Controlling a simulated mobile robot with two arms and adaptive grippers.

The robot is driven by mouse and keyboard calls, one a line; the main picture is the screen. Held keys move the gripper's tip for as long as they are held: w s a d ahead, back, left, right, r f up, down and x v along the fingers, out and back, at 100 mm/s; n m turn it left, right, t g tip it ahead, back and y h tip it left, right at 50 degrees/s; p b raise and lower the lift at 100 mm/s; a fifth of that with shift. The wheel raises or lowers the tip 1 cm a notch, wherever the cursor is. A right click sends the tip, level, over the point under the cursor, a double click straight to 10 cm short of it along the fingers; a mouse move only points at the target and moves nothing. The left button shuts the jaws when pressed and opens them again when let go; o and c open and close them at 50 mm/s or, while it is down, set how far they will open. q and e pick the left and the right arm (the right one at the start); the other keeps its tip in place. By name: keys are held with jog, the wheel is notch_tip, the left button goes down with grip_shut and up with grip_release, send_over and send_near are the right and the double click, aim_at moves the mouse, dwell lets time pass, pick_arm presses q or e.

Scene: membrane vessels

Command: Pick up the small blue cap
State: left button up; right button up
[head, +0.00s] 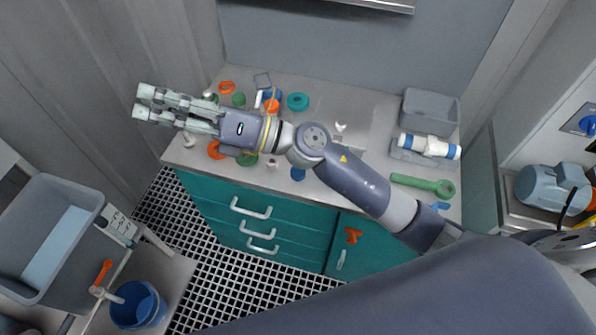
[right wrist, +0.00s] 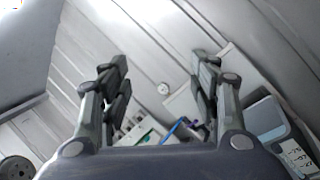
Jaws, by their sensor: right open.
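A small blue cap (head: 298,174) lies at the front edge of the counter in the head view, just below my right forearm. I cannot make out its exact shape. My right gripper (head: 142,102) is open and empty, reaching past the counter's left end, well to the left of the cap. In the right wrist view its two fingers (right wrist: 160,78) stand wide apart with nothing between them, and I do not recognise the cap there. Another blue piece (head: 276,93) sits among the parts at the back of the counter, partly hidden. My left gripper is not in view.
Green and orange rings, including a teal ring (head: 297,101), crowd the counter's left half around my right wrist. A grey bin (head: 431,111), a white-blue cylinder (head: 429,146) and a green wrench (head: 423,185) occupy the right. A blue bucket (head: 138,305) stands lower left.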

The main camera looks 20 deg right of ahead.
jog(key=s+a+f+n+g+h, duration=0.3)
jog(key=f+n+g, duration=0.35)
jog(key=n, duration=0.25)
jog(key=n+g+h+p, duration=0.2)
jog(key=n+h, duration=0.5)
jog(key=h, duration=1)
send_over(298, 171)
jog(key=f, duration=2)
jog(key=shift+w+a+f, duration=0.1)
jog(key=shift+w+a, duration=0.05)
jog(key=shift+w, duration=0.2)
jog(key=shift+s+f, duration=0.1)
jog(key=shift+f, duration=0.15)
jog(key=f+p, duration=0.1)
jog(key=f, duration=0.1)
jog(key=f+p, duration=0.1)
jog(key=f, duration=0.1)
jog(key=shift+s+f+p, duration=0.1)
jog(key=shift+s+p, duration=0.2)
jog(key=shift+p, duration=0.05)
jog(key=shift+f, duration=0.3)
jog(key=c, duration=0.9)
